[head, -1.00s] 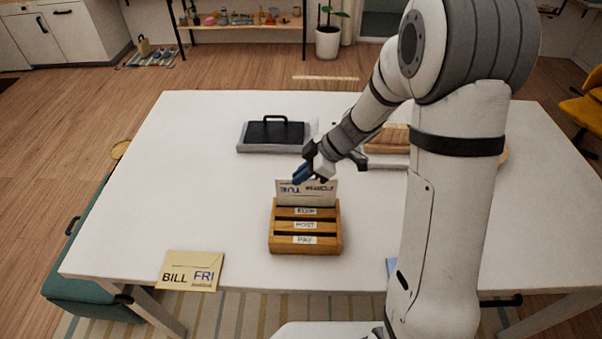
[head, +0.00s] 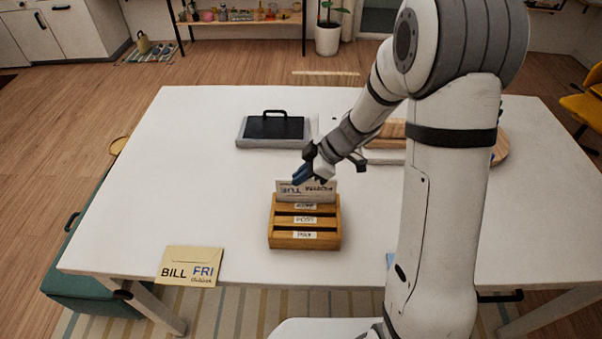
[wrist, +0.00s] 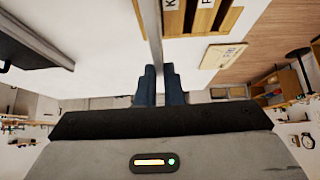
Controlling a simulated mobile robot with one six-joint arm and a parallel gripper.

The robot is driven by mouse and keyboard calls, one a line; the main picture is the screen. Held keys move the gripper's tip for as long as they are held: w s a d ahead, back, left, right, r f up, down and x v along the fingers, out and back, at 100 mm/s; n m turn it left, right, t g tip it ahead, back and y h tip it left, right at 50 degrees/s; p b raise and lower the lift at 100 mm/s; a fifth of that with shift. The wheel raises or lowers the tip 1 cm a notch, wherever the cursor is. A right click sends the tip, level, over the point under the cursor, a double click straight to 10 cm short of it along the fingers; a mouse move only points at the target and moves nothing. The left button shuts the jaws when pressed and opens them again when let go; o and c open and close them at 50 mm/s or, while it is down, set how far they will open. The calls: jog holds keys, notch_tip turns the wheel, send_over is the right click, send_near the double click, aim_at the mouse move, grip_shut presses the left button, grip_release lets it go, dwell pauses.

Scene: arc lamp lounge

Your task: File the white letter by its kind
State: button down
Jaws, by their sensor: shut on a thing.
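The white letter (head: 322,190), marked FORM and TUE upside down, stands upright at the back of the wooden sorter (head: 273,238). Its lower edge is hidden behind the sorter's rear slat, at the KEEP section. The labels from back to front read KEEP, POST and PAY. My gripper (head: 301,177) is shut on the letter's top edge, above the sorter. In the wrist view the letter (wrist: 150,25) shows edge-on, running from the fingertips (wrist: 160,75), beside the sorter (wrist: 200,22). I cannot tell how deep it sits.
A tan envelope (head: 190,266) marked BILL and FRI lies at the table's front left edge. A dark case with a handle (head: 273,128) lies behind the sorter. Wooden boards (head: 395,130) lie behind my arm. The white table (head: 170,190) left of the sorter is clear.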

jog(key=shift+f, duration=0.2)
jog(key=c, duration=1.5)
grip_release()
